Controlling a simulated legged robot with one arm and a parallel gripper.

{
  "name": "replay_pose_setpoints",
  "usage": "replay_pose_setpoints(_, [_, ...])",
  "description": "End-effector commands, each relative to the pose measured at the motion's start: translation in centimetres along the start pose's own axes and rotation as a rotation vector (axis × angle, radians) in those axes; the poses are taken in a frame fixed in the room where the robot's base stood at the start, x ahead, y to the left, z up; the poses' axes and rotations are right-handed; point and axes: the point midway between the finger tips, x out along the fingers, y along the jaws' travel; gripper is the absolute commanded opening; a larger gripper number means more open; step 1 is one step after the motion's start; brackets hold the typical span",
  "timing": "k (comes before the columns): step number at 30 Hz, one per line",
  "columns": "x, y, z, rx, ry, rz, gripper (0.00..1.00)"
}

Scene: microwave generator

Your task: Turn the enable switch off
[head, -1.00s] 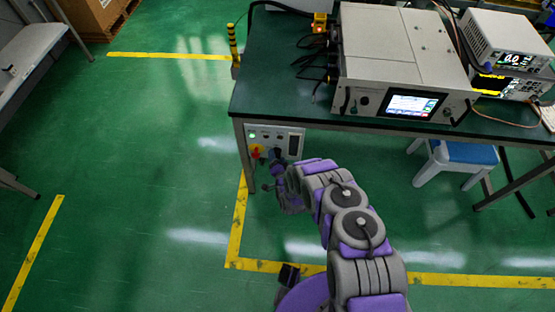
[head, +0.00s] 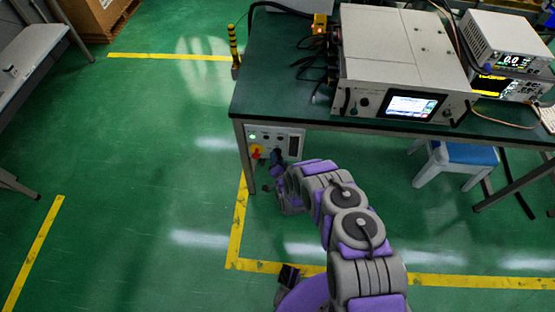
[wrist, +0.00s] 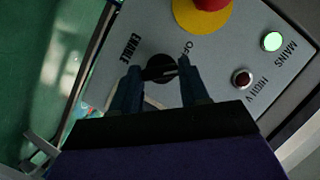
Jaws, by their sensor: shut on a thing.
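The control panel (head: 292,139) hangs under the left end of the green bench. In the wrist view, the black enable switch (wrist: 160,67) sits on the grey panel face (wrist: 130,25), between the printed words ENABLE and OFF. My gripper (wrist: 157,75) is at the switch, with one finger on each side, shut on its knob. The fingers partly hide the knob, so I cannot tell its exact setting. In the head view, my gripper (head: 277,158) reaches the panel's lower part, and my arm hides some of it.
A red emergency button on a yellow base (wrist: 203,12) is close by the switch. A green MAINS lamp (wrist: 271,41) is lit; a dark red HIGH V lamp (wrist: 241,77) is beside it. The generator (head: 405,60) stands on the bench (head: 275,90). A blue-topped stool (head: 470,153) is under it.

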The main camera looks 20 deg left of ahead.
Motion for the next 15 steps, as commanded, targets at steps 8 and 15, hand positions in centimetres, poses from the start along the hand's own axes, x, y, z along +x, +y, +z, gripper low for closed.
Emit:
replay_pose_setpoints(8, [-0.12,-0.24,-0.18,-0.13,0.001,0.057,0.14])
replay_pose_setpoints(15, [-0.14,-0.29,0.04,-0.325,-0.002,0.139,0.14])
